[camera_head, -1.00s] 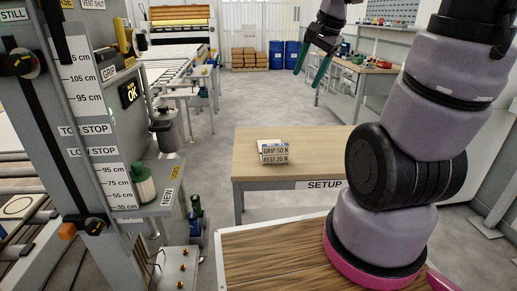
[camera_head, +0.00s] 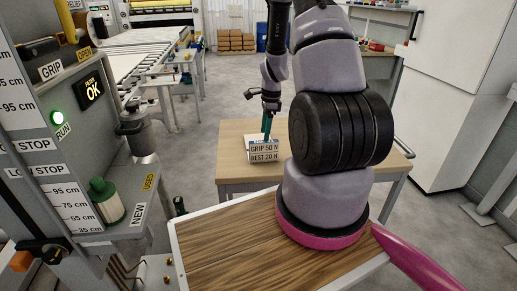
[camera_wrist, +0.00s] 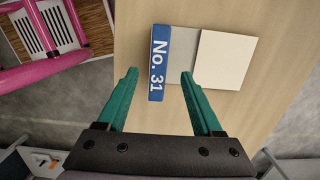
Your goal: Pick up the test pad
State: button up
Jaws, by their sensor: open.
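A cream square pad (camera_wrist: 226,60), which I take as the test pad, lies flat on the wooden table (camera_head: 232,130). Beside it in the wrist view are a grey plate (camera_wrist: 181,45) and a blue strip reading "No. 31" (camera_wrist: 159,62). My gripper (camera_wrist: 159,75) has its two green fingers apart with nothing held. The right finger overlaps the grey plate near the pad's left edge; the pad is right of both fingers. In the head view, my gripper (camera_head: 267,130) points down over the table, behind a card (camera_head: 264,151) reading "GRIP 50 N, REST 20 N". The pad is mostly hidden there.
A white cabinet (camera_head: 455,110) stands right. Bare tabletop surrounds the card.

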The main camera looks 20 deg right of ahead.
aim_at(263, 149)
jog(key=f, duration=0.5)
jog(key=a+f, duration=0.1)
jog(key=f, duration=0.2)
jog(key=shift+f, duration=0.2)
grip_shut()
